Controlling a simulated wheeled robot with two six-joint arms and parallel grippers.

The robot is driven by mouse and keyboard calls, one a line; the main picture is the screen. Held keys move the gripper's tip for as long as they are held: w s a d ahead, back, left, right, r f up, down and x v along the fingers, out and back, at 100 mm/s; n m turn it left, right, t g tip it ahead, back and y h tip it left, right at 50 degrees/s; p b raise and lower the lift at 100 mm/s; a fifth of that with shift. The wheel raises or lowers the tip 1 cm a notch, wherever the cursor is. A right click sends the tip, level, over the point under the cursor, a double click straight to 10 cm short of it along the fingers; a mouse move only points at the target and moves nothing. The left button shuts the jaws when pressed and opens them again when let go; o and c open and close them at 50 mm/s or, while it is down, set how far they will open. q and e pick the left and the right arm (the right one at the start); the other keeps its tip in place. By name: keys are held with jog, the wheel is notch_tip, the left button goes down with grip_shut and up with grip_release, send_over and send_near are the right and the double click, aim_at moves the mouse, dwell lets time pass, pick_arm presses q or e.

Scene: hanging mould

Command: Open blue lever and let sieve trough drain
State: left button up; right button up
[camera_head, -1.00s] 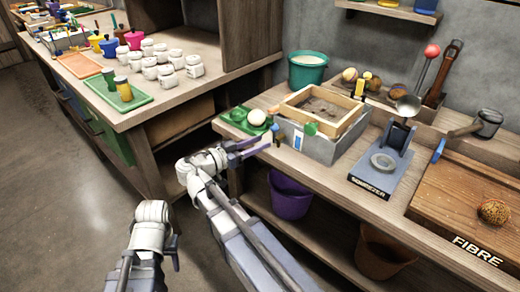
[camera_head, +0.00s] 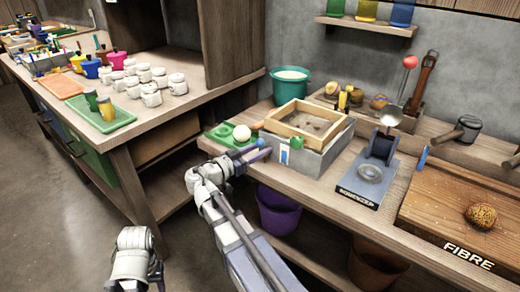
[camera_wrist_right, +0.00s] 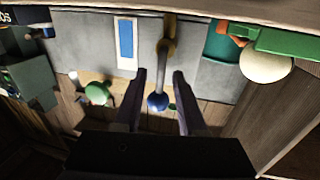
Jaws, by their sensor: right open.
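The sieve trough (camera_head: 312,160) is a grey box on the bench, with a wooden-framed sieve (camera_head: 305,121) on top and a blue-and-white label on its front. In the right wrist view, the lever (camera_wrist_right: 161,72) is a thin rod on the trough (camera_wrist_right: 90,40), with a brass-coloured pivot and a blue ball knob (camera_wrist_right: 157,102). My right gripper (camera_wrist_right: 157,90) is open, with its fingers on either side of the knob and a visible gap at each side. In the head view, my right gripper (camera_head: 255,155) is at the trough's front left. My left gripper (camera_head: 156,275) is low at the bottom left, its fingers unclear.
A green tray (camera_head: 215,136) with a white ball (camera_head: 242,133) sits left of the trough. A green knob (camera_head: 296,143) is on the trough's front. A purple bucket (camera_head: 278,212) stands below. The squeezer (camera_head: 362,190) and fibre board (camera_head: 440,212) are to the right.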

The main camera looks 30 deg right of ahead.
jog(key=shift+d, duration=0.1)
jog(key=shift+c, duration=0.4)
grip_shut()
dwell(1.0)
